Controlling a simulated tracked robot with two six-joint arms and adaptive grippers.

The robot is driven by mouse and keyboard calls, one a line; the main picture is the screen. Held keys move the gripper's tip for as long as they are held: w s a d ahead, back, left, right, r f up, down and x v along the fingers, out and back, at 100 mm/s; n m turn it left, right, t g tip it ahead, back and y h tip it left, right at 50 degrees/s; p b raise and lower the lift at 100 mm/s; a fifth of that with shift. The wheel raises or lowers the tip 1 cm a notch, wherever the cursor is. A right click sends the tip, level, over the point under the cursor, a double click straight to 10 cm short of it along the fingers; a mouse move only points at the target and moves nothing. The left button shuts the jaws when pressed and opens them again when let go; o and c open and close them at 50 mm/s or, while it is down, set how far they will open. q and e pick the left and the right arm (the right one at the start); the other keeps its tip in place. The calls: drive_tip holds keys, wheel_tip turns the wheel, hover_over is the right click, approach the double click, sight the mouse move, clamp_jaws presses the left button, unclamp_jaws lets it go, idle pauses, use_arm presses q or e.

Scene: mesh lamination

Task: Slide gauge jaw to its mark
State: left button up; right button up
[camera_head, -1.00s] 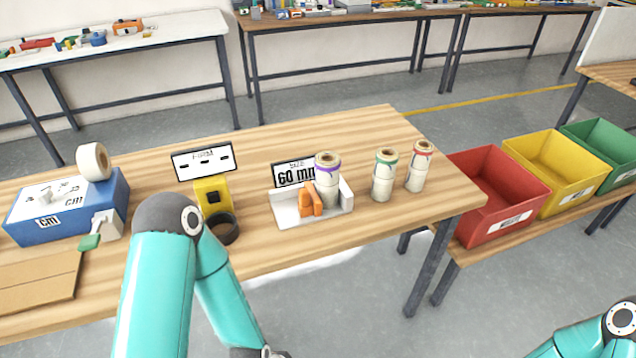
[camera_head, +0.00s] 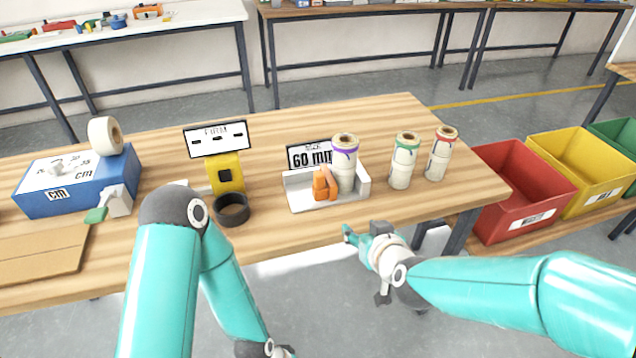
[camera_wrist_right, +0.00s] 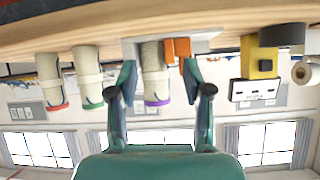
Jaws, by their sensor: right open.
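The orange gauge jaw (camera_head: 324,187) sits in the white gauge tray (camera_head: 298,196), beside a pale roll with a purple band (camera_head: 345,165). I cannot make out a mark on the gauge. My right gripper (camera_head: 362,250) is empty in front of the table edge, short of the gauge. The upside-down right wrist view shows its fingers (camera_wrist_right: 158,75) spread apart, with the purple-banded roll (camera_wrist_right: 154,72) and orange jaw (camera_wrist_right: 178,48) beyond them. My left gripper is out of view below the head picture.
Rolls with green (camera_head: 404,160) and red bands (camera_head: 441,154) stand right of the gauge. A yellow device (camera_head: 226,173) and black ring (camera_head: 232,209) are left of it. A blue box (camera_head: 75,185) is further left. Red (camera_head: 520,190) and yellow bins (camera_head: 583,170) stand beyond the table.

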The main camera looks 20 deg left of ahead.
drive_tip(key=n+t+y, duration=0.1)
approach(321, 177)
drive_tip(key=p+x, duration=0.2)
drive_tip(key=x, duration=0.9)
drive_tip(key=shift+w+a, duration=0.15)
clamp_jaws()
